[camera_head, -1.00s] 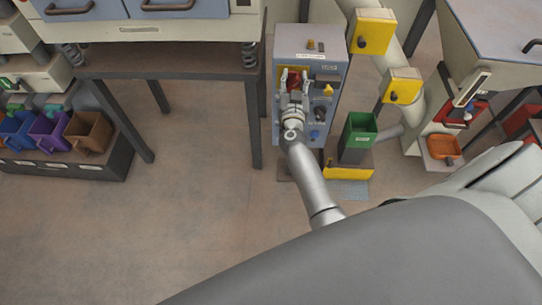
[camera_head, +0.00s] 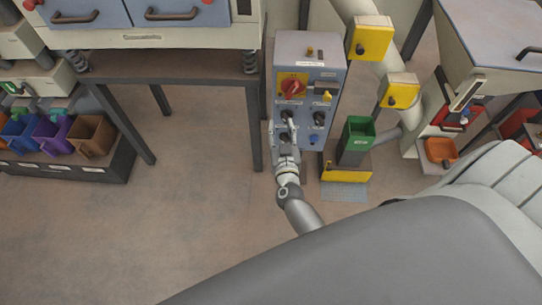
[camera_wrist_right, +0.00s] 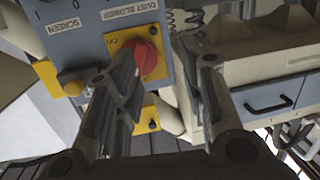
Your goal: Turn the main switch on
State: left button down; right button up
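The main switch (camera_head: 291,88) is a red rotary knob on a yellow plate, high on the grey-blue control panel (camera_head: 327,60). Its handle looks slanted in the head view. The wrist view shows the red knob (camera_wrist_right: 146,58) on its yellow plate, beyond the fingers and partly behind the left-hand one. My right gripper (camera_head: 283,127) is in front of the panel, below the red knob and apart from it. Its two fingers (camera_wrist_right: 165,75) are spread with nothing held between them. My left gripper is not in view.
Black knobs (camera_head: 318,118) and a blue button (camera_head: 314,138) sit lower on the panel. A table leg (camera_head: 253,125) is close on the left. The floor at centre left is clear.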

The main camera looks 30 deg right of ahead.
jog(key=s+a+f+n+g+y, duration=0.1)
jog(key=s+a+f+y, duration=0.1)
jog(key=f, duration=0.6)
jog(key=s+a+f+n+g+y+b, duration=0.1)
jog(key=s+a+f+n+g+y, duration=0.1)
jog(key=s+a+f, duration=0.2)
jog(key=s+a+f+n+g+y+b, duration=0.1)
jog(key=s+a+f+y, duration=0.2)
jog(key=f, duration=0.8)
jog(key=shift+s+f+n+g, duration=0.3)
jog(key=shift+s+n, duration=0.1)
jog(key=shift+s, duration=0.45)
jog(key=shift+a, duration=0.1)
